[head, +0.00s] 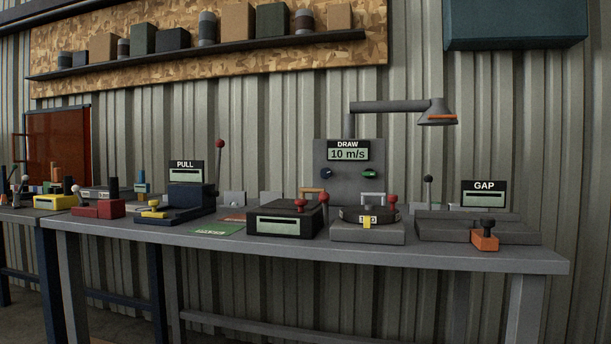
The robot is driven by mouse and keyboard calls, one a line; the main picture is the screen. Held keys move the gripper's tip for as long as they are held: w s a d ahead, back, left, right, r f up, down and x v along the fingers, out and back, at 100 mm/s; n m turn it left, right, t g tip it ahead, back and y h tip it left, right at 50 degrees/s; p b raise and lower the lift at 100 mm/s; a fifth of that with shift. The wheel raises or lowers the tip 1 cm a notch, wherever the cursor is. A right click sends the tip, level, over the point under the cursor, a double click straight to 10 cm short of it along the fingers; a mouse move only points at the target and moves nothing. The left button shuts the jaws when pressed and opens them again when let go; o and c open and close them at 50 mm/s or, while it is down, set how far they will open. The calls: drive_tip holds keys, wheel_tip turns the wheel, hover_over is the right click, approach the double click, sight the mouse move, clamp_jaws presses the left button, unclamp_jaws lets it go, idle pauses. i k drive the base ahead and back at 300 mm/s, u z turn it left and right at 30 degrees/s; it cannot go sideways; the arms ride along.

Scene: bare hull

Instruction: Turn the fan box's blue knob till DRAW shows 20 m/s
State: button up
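The fan box (347,187) is a grey upright panel at the back of the grey workbench, right of the picture's middle. Its DRAW display (348,154) reads 10 m/s. The small dark blue knob (326,173) sits on the panel below the display, at the left. A green knob or switch (370,174) sits below the display at the right. A grey duct with a hood (437,112) rises from the box and reaches right. My gripper is not in view.
The bench (450,257) carries several devices in front of the panel: a dark box with red knobs (284,221), a round dial device (367,230) and a GAP device (478,229). A PULL device (182,200) stands left. A shelf (200,57) hangs above.

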sight(326, 173)
drive_tip(key=u, duration=1.9)
drive_tip(key=i, duration=1.25)
drive_tip(key=z, duration=2.6)
